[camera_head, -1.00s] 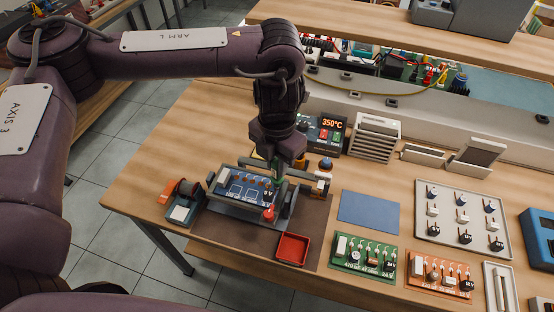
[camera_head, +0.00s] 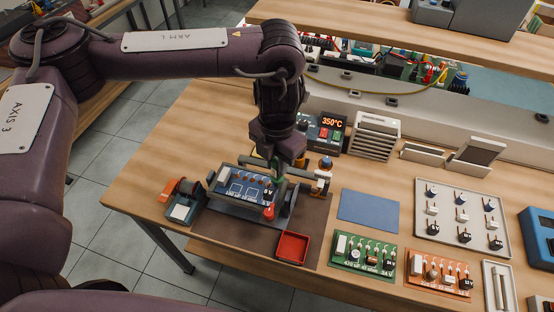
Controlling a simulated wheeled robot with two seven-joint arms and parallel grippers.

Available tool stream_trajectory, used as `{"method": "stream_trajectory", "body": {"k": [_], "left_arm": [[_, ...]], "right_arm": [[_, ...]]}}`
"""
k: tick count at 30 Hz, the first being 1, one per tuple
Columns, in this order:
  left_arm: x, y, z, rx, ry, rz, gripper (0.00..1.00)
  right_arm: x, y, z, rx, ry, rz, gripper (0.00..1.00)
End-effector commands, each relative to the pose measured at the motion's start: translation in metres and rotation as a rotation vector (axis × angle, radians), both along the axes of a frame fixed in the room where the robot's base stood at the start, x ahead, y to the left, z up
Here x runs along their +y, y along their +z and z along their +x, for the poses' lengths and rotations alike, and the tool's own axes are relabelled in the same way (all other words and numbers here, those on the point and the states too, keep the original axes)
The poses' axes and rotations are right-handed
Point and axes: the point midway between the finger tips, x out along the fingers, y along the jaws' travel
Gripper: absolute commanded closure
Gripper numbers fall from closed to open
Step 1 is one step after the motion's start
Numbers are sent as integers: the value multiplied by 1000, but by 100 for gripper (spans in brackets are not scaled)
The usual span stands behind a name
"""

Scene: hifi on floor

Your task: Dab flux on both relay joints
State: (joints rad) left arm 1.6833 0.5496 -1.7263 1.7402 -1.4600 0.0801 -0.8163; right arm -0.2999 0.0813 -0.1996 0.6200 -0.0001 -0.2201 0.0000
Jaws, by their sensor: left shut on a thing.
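A blue circuit board (camera_head: 236,188) sits in a grey board holder (camera_head: 252,213) on a brown mat. Small parts stand along the board, with a dark block marked in white (camera_head: 268,193) near its right end. Which of these is the relay, and its joints, are too small to tell. My left gripper (camera_head: 278,158) points down over the back right of the board. My right gripper is not in view.
A red tray (camera_head: 292,248) lies in front of the holder, and a solder spool stand (camera_head: 184,208) is on its left. A station reading 350°C (camera_head: 330,130) stands behind. Green (camera_head: 363,254) and orange (camera_head: 440,273) boards lie right. The blue mat (camera_head: 368,210) is clear.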

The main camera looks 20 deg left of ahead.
Motion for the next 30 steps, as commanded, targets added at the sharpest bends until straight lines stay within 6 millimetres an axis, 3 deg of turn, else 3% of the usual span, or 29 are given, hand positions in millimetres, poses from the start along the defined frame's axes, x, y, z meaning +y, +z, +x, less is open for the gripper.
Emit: {"method": "stream_trajectory", "body": {"k": [30], "left_arm": [[0,-7,0,0,0,0,99]], "right_arm": [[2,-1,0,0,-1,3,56]]}}
